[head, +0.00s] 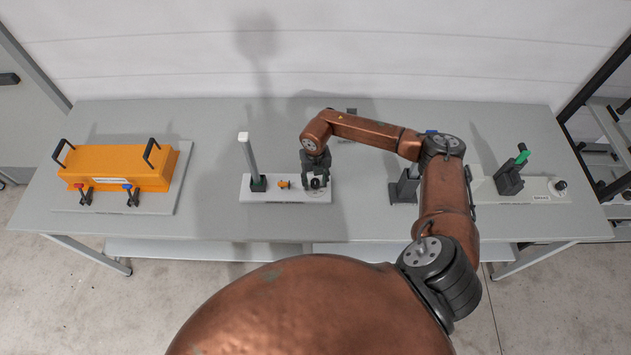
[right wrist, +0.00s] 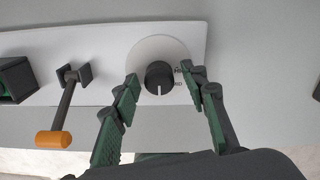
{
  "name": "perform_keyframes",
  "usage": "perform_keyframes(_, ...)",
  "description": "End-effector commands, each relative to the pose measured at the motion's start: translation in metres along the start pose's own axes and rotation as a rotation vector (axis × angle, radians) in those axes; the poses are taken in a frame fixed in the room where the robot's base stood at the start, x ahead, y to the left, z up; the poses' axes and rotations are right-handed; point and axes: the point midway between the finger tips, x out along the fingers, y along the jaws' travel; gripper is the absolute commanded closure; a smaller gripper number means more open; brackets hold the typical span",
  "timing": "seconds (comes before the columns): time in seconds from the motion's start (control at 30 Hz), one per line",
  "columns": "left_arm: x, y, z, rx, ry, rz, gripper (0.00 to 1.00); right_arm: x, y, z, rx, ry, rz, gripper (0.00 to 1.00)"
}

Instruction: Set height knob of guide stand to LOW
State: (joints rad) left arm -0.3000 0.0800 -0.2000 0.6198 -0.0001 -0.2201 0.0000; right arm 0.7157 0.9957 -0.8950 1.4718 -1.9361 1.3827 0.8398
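The guide stand is a white base plate (head: 258,196) with an upright grey post (head: 249,158), a small orange-tipped lever (head: 284,184) and a black height knob. The knob (right wrist: 159,76) sits on a round pale dial (right wrist: 150,52) in the right wrist view; its white pointer line faces the picture's bottom. Dark lettering at the dial's right is partly hidden by a finger, and I cannot read it fully. My right gripper (head: 315,181) is over the knob. Its green-padded fingers (right wrist: 160,80) are open, one each side of the knob, with visible gaps. My left gripper is out of view.
An orange box (head: 118,168) with black handles and clamps stands on a plate at the left. A fixture with a green-tipped lever (head: 522,155) and another knob (head: 560,187) are at the right. My right arm spans the table's middle right. Bare table lies left of the stand.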

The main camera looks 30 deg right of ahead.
Motion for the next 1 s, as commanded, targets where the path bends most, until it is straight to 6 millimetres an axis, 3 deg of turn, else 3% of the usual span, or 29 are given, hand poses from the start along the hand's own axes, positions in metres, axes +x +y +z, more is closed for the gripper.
perform_keyframes(0.37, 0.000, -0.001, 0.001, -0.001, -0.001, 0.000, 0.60, -0.009, 0.000, 0.001, 0.000, -0.002, 0.000, 0.59)
perform_keyframes(0.8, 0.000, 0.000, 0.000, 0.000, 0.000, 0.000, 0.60, -0.093, 0.000, 0.001, -0.001, -0.003, 0.001, 0.59)
perform_keyframes(1.0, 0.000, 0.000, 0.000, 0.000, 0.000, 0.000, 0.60, -0.115, 0.000, 0.000, -0.001, 0.000, 0.000, 0.59)
